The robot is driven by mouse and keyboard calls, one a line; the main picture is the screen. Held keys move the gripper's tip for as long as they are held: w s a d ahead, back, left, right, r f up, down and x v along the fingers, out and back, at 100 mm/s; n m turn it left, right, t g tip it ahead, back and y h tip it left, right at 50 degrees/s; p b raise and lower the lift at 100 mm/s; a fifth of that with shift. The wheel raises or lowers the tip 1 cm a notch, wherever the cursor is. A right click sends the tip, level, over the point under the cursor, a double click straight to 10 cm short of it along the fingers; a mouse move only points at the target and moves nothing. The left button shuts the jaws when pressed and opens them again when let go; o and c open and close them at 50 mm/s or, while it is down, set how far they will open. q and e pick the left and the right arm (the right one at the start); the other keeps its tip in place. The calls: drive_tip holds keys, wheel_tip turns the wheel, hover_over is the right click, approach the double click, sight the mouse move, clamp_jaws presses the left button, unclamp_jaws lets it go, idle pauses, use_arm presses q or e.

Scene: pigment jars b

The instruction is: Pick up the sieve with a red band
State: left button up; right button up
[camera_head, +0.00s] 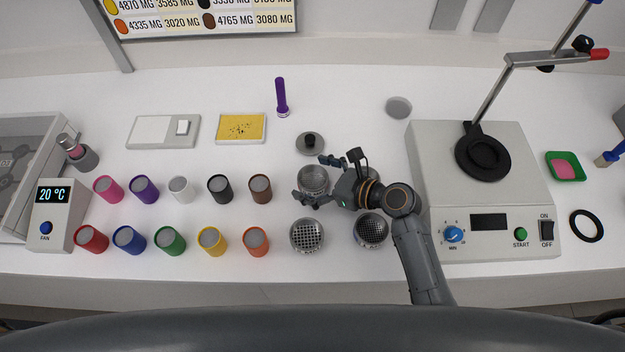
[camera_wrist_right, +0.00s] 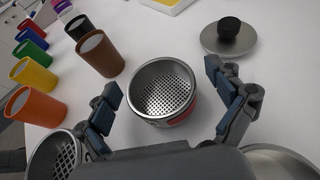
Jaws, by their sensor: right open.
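The sieve with a red band (camera_wrist_right: 160,92) is a round metal cup with a perforated bottom. It stands upright on the white table, and part of the red shows low on its right side in the wrist view. In the head view this sieve (camera_head: 313,180) lies between the fingers of my right gripper (camera_head: 311,179), and its band cannot be made out there. My right gripper is open, with one finger on each side of the sieve and gaps to its wall in the wrist view. My left gripper is not in view.
Two more sieves stand nearer the front, one with a coarse mesh (camera_head: 306,236) and one darker (camera_head: 371,230). A lid with a black knob (camera_head: 310,143) lies just behind. Coloured jars (camera_head: 260,190) stand left, a sieve shaker (camera_head: 470,190) right.

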drive_tip(key=shift+s, duration=0.1)
drive_tip(key=shift+c, duration=0.8)
drive_tip(key=c, duration=1.2)
drive_tip(key=shift+o, duration=0.2)
drive_tip(key=shift+r, duration=0.1)
drive_tip(key=shift+r, duration=0.55)
drive_tip(key=s+d+r+b, duration=0.1)
drive_tip(key=s+d+r, duration=0.3)
drive_tip(key=s+r, duration=0.7)
drive_tip(key=shift+s+r, duration=0.4)
drive_tip(key=shift+s, duration=0.8)
